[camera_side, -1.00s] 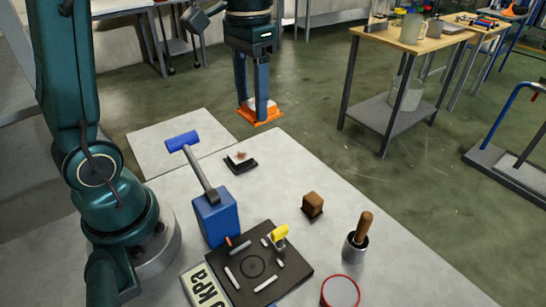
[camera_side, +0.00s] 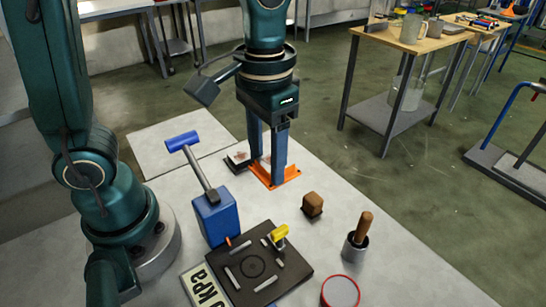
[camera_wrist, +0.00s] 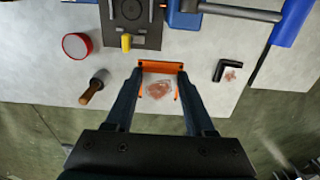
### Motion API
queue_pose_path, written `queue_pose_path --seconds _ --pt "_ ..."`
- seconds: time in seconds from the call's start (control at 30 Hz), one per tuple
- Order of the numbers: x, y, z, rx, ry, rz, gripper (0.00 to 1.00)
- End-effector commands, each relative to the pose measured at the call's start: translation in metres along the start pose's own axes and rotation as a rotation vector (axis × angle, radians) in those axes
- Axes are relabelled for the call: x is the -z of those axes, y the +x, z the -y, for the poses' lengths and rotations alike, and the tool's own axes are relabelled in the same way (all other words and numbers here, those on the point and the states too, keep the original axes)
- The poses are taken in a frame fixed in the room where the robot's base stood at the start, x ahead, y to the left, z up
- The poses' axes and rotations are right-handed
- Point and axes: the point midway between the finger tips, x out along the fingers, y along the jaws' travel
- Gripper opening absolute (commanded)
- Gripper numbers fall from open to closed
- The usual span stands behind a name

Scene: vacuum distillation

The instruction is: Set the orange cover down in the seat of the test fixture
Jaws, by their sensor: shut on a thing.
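The orange cover (camera_side: 290,174) is between the fingertips of my gripper (camera_side: 268,178), low near the far edge of the pale tabletop. I cannot tell whether it touches the table. In the wrist view the cover (camera_wrist: 160,67) shows as an orange bar with thin sides between the two fingers (camera_wrist: 160,82), with a reddish patch on a pale area behind the bar. The test fixture appears to be the dark square plate (camera_side: 240,285) with light strips around a ring mark and a yellow clamp (camera_side: 279,232). It also shows at the top of the wrist view (camera_wrist: 147,40). The cover is apart from it.
A black angled piece (camera_side: 238,163) lies beside my gripper.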

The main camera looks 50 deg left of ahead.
Motion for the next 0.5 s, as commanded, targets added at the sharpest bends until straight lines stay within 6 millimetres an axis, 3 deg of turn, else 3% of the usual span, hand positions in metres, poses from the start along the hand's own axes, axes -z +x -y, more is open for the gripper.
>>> queue_pose_path --seconds 0.03,0.2,0.5 --pt "-0.013 0.007 -0.014 0.001 0.015 0.004 0.00" --pt "-0.048 0.026 -0.043 0.002 0.014 0.002 0.00" --pt "-0.082 0.042 -0.059 0.000 0.004 0.000 0.00"
